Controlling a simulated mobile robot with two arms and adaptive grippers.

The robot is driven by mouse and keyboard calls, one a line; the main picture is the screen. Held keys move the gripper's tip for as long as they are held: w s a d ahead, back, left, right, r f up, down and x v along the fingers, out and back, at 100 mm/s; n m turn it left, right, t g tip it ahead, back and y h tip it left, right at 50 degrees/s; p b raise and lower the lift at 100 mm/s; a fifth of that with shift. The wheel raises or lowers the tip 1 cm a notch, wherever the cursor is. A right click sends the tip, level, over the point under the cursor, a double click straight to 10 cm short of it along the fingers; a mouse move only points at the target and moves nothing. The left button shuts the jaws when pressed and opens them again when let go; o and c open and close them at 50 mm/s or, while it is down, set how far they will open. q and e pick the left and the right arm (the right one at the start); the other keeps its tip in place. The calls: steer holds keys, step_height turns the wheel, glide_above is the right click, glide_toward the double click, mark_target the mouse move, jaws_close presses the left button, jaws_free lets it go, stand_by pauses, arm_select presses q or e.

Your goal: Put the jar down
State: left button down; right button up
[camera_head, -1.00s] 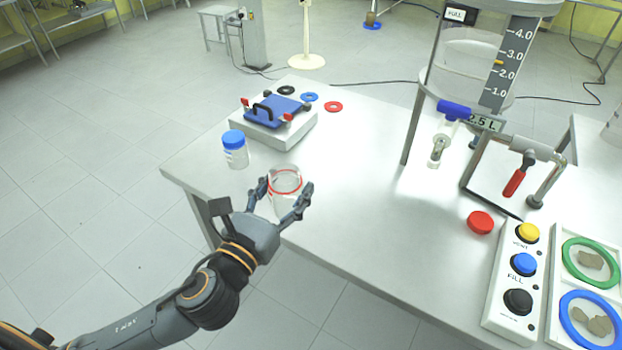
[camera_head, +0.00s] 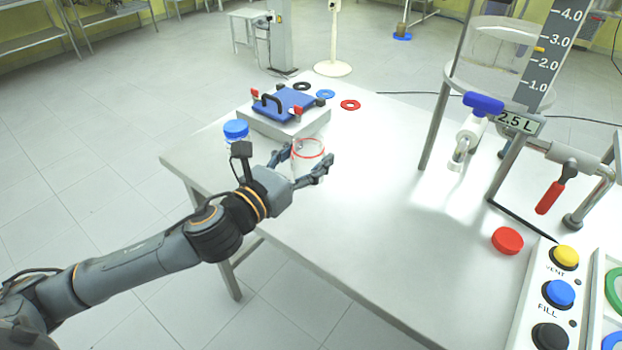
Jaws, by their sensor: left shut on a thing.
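The jar (camera_head: 308,158) is clear glass with a red ring around its open mouth. It is upright near the left edge of the white table (camera_head: 370,230), in front of the blue-topped device. My left gripper (camera_head: 307,168) is shut on the jar, one finger on each side. The fingers and palm hide part of its lower body, and I cannot tell whether its base touches the table. My right gripper is not in view.
A blue-lidded jar (camera_head: 236,130) stands close left of the gripper. The blue-topped device (camera_head: 288,108) is behind. A red lid (camera_head: 507,241) and the button panel (camera_head: 548,300) lie at right. The table middle is clear.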

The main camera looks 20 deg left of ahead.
arm_select(q)
steer(key=w+f, duration=0.1)
steer(key=f, duration=0.1)
steer(key=w+f, duration=0.2)
steer(key=w+a+f+b, duration=0.1)
steer(key=w+f, duration=0.1)
steer(key=shift+w, duration=0.15)
steer(key=shift+w+f+b, duration=0.1)
steer(key=shift+f+b, duration=0.25)
steer(key=shift+f, duration=1.25)
steer(key=shift+f, duration=0.15)
steer(key=shift+c, duration=2)
jaws_free()
